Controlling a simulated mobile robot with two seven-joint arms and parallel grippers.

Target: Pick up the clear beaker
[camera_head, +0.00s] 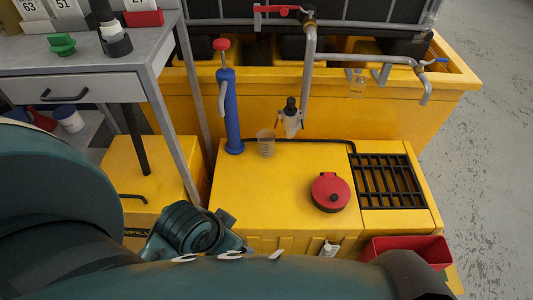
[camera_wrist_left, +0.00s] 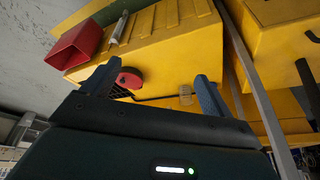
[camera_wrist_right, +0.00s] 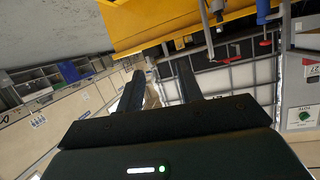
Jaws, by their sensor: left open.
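The clear beaker (camera_head: 266,143) stands upright on the yellow spill cabinet top, just right of a blue hand pump. It also shows in the left wrist view (camera_wrist_left: 185,95), close to the right-hand finger in the picture and apparently beyond it. My left gripper (camera_wrist_left: 155,72) is open with nothing between its fingers; its fingers are not clearly visible in the head view. My right gripper (camera_wrist_right: 160,66) has its fingers apart and empty, facing away from the beaker toward shelves and a caged tank.
The blue pump (camera_head: 232,110) and a dispenser-like bottle (camera_head: 291,120) flank the beaker. A red round lid (camera_head: 330,192), black grate (camera_head: 388,180) and red bin (camera_head: 408,252) lie to the right. A grey table (camera_head: 120,70) stands left.

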